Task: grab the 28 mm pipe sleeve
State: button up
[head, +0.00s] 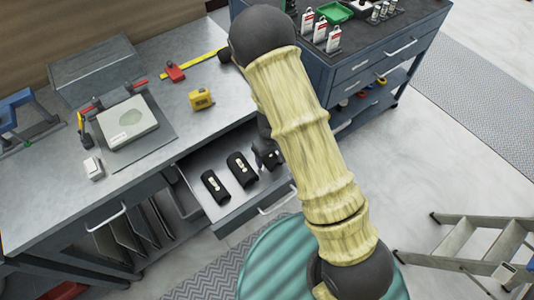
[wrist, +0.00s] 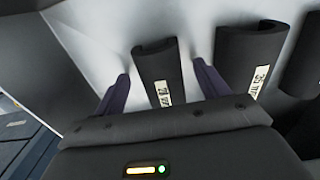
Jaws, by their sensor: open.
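The 28 mm pipe sleeve (wrist: 157,65) is a black, open-sided foam tube with a white label, lying in the open drawer. In the wrist view my gripper (wrist: 160,72) is open, with one purple finger on each side of this sleeve. I cannot tell how far the fingertips are above the drawer floor. The sleeve labelled 35 mm (wrist: 252,62) lies to its right, just outside the right finger. In the head view my gripper (head: 268,157) is at the right end of the row, and my arm and gripper mostly hide the 28 mm sleeve.
Two other black sleeves show in the drawer (head: 232,208), one at left (head: 214,188) and one in the middle (head: 242,170). A tool cart (head: 372,65) stands at upper right, a stepladder (head: 470,240) at lower right.

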aim_at(271, 156)
jog(key=shift+f, duration=0.4)
jog(key=c, duration=1)
jog(key=shift+r, duration=0.15)
jog(key=shift+c, duration=0.2)
notch_tip(271, 156, up, 10)
jog(key=shift+f+p, duration=0.1)
jog(key=shift+p, duration=0.55)
